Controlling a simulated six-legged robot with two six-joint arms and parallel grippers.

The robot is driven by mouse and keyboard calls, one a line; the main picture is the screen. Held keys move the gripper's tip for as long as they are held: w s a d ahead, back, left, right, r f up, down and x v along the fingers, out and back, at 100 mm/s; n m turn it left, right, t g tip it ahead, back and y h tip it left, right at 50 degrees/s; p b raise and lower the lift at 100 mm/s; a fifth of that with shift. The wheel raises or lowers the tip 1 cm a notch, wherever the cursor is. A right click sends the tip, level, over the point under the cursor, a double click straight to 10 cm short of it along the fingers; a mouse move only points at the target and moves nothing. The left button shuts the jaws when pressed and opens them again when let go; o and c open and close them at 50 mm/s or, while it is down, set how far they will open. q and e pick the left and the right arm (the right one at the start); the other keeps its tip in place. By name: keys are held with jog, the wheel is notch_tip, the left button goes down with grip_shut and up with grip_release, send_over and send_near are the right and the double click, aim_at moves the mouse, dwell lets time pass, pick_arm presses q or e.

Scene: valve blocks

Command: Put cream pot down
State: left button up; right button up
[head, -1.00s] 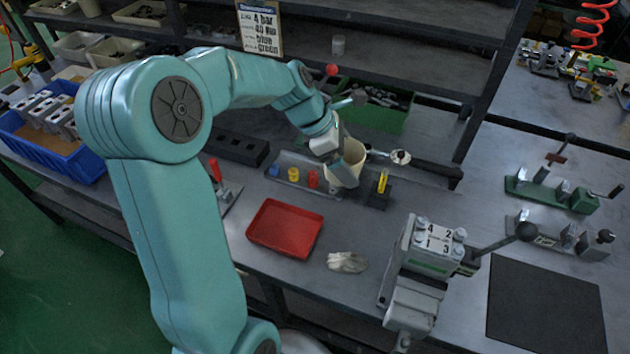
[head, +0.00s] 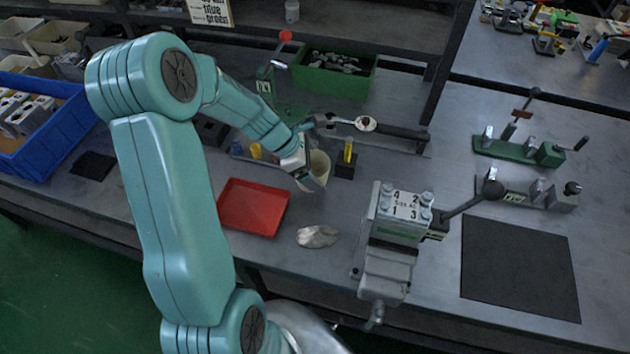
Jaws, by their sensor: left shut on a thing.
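The cream pot (head: 320,165) is in the head view near the middle of the bench, partly hidden by my left gripper. My left gripper (head: 308,172) comes in from the left and is shut on the pot at its near left side. The pot is close to the bench top; I cannot tell whether its base touches. My right gripper is not in view.
A red tray (head: 282,215) and a pale cloth (head: 317,237) lie in front. A black block with a yellow piece (head: 348,151) stands just right of the pot. A vise with a valve block (head: 402,213) stands to the right. A dark mat (head: 518,268) is bare.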

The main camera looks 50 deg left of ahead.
aim_at(312, 172)
pick_arm(q)
notch_tip(312, 172, down, 5)
jog(key=shift+d+r+b, duration=0.1)
jog(key=shift+r+b, duration=0.1)
jog(key=shift+b, duration=0.3)
jog(key=shift+w+f, duration=0.1)
jog(key=shift+f, duration=0.1)
jog(key=shift+s+r, duration=0.15)
jog(key=shift+s, duration=0.05)
jog(key=shift+f, duration=0.25)
jog(key=o, duration=0.7)
jog(key=shift+w, duration=0.15)
